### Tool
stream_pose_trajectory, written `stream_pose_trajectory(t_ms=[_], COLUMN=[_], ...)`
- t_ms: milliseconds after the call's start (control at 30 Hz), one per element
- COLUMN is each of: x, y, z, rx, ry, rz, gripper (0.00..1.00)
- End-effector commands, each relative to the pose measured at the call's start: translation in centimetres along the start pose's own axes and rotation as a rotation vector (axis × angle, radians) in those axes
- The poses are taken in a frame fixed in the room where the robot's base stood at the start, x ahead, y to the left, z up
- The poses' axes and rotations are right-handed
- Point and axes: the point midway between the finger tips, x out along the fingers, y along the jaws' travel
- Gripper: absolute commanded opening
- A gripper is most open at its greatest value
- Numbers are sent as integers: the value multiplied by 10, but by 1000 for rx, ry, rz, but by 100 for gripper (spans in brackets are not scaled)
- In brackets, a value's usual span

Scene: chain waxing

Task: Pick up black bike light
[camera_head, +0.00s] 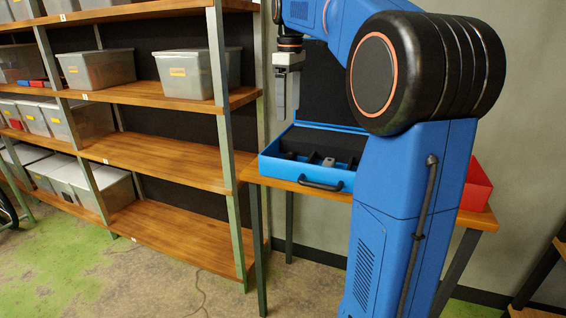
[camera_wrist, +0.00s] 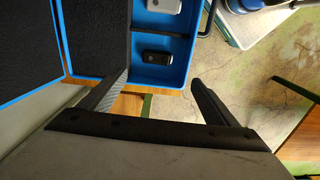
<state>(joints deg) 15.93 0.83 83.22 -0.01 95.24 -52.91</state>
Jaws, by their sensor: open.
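The black bike light (camera_wrist: 157,57) lies in a compartment of the open blue case (camera_wrist: 172,77), as the wrist view shows. A grey light (camera_wrist: 163,19) lies in the compartment beyond a dark divider. My gripper (camera_wrist: 160,83) is open and empty, its two fingers spread apart. In the head view my gripper (camera_head: 279,108) points down above the left part of the case (camera_head: 272,167). The grey light (camera_head: 328,162) shows there too; I cannot clearly make out the black light in that view.
The case stands on a wooden table (camera_head: 255,176) with its dark-lined lid raised at the back. A red box (camera_head: 477,188) is at the table's right end. Wooden shelves (camera_head: 165,158) with grey bins (camera_head: 97,69) stand to the left. A wall is close behind.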

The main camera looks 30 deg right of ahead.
Motion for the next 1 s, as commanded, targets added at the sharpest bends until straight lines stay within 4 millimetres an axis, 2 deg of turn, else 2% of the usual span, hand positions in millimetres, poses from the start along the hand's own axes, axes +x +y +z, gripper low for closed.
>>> stream_pose_trajectory(t_ms=[133, 267, 800, 1000], x=[-1, 11, 103, 118], y=[10, 11, 9, 10], z=[-2, -2, -1, -1], rx=[-18, -21, -19, -19], ry=[-7, -9, -8, -8], rz=[-10, -12, -11, -10], gripper=[83, 83, 83, 83])
